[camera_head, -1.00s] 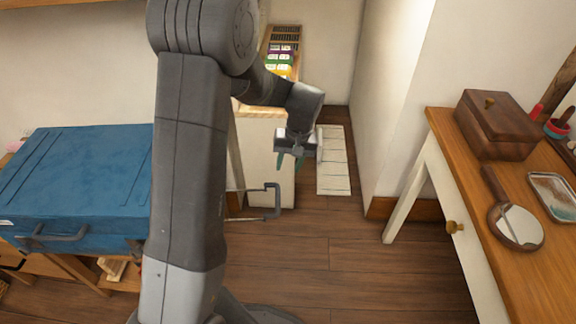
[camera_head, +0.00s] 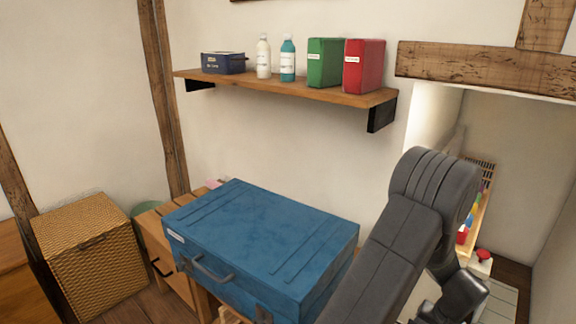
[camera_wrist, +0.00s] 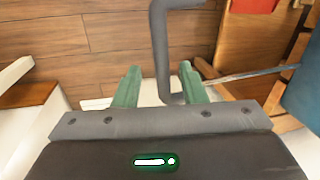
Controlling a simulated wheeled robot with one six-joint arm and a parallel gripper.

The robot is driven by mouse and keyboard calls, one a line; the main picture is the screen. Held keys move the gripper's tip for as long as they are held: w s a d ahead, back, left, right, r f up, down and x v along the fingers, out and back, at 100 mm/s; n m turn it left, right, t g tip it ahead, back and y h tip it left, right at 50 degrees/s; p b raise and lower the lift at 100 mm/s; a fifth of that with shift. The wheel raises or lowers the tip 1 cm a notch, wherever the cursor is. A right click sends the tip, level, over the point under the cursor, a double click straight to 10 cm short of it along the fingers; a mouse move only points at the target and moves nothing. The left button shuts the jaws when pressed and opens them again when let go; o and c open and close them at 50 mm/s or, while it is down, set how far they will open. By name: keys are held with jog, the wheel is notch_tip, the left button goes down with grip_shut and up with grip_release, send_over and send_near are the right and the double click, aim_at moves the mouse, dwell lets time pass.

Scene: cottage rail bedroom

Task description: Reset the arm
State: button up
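My arm (camera_head: 400,245) reaches down across the lower right of the head view, in front of the blue case. Its wrist end is at the lower right edge, and the fingertips are hidden there. In the wrist view my gripper (camera_wrist: 160,68) has its two green fingers spread apart. A grey bar handle (camera_wrist: 158,45) shows in the space between and beyond the fingers. Neither finger appears closed on it, and I cannot tell how far away it is.
The blue case (camera_head: 265,240) lies on a wooden cabinet (camera_head: 153,235) left of my arm. A wall shelf (camera_head: 290,87) holds bottles and boxes above. A wicker box (camera_head: 90,255) stands at left. In the wrist view, wood floor (camera_wrist: 80,45) is clear at upper left.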

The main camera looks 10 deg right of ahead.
jog(key=shift+a+f, duration=0.1)
jog(key=shift+f, duration=0.4)
jog(key=shift+w+a, duration=0.1)
jog(key=shift+w, duration=0.05)
jog(key=shift+w+a, duration=0.15)
